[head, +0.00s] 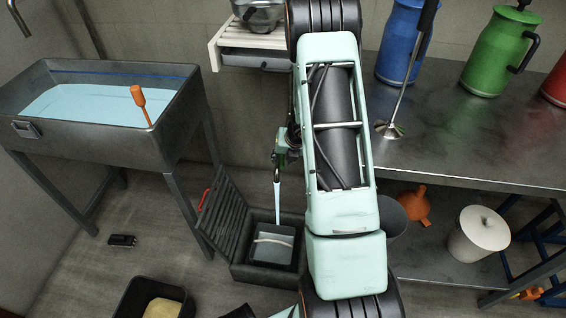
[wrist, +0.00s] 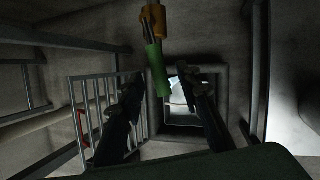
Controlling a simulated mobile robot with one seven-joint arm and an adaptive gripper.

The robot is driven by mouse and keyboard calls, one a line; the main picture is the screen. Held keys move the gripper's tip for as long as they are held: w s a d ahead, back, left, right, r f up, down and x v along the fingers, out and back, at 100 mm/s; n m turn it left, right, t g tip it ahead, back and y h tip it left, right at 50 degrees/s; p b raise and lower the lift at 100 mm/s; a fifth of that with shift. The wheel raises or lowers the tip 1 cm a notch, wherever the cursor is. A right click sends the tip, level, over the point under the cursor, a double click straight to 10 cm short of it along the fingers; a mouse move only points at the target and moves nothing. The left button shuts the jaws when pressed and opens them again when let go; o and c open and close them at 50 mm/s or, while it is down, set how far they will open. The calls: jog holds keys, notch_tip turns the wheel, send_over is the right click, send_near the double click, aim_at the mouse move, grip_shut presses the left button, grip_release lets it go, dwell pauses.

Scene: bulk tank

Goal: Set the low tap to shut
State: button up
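In the wrist view the low tap has a brass-orange body (wrist: 148,22) and a green lever (wrist: 154,68) that points down the picture. My gripper (wrist: 162,82) is open, with its two dark fingers apart. The lever's end shows between the fingertips, nearer the left one; I cannot tell if they touch. In the head view my arm hides most of the tap and gripper. A pale blue stream of water (head: 277,200) falls just left of my arm into a dark square basin (head: 272,247).
A slatted grate (head: 224,212) leans open beside the basin. A metal tank (head: 100,145) of water with an orange-handled tool (head: 138,95) stands left. A steel bench (head: 480,140) with blue (head: 400,40) and green (head: 498,50) jugs stands right. A black bin (head: 130,298) is at front left.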

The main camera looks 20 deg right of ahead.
jog(key=shift+w+f, duration=0.15)
jog(key=shift+f, duration=0.05)
grip_shut()
dwell(0.4)
